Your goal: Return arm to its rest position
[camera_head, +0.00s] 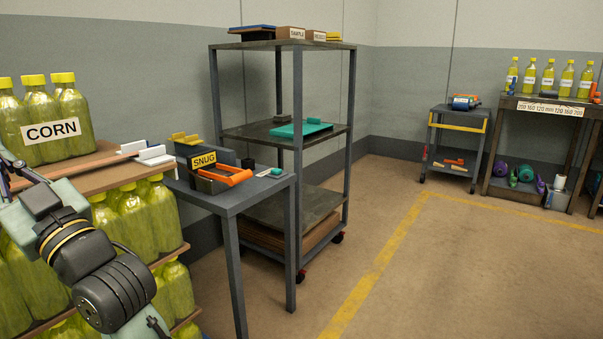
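My arm (85,262) shows at the lower left, with black joints and pale green links. It reaches from the bottom edge up and left to the frame's edge, in front of the bottle shelves. Dark and pale parts at its far end, by the left edge, seem to be my gripper (16,168). They are cut off and small, so I cannot tell whether the fingers are open or shut, or whether they hold anything. A white divider-like piece (152,154) lies on the upper shelf board, right of the arm's end and apart from it.
Yellow-green bottles (70,112) labelled CORN stand on the left shelf (108,176). A grey table (235,196) beside it holds a SNUG-labelled fixture (203,160) and orange part. A tall rack (352,130) stands behind. The floor (460,270) at right is clear.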

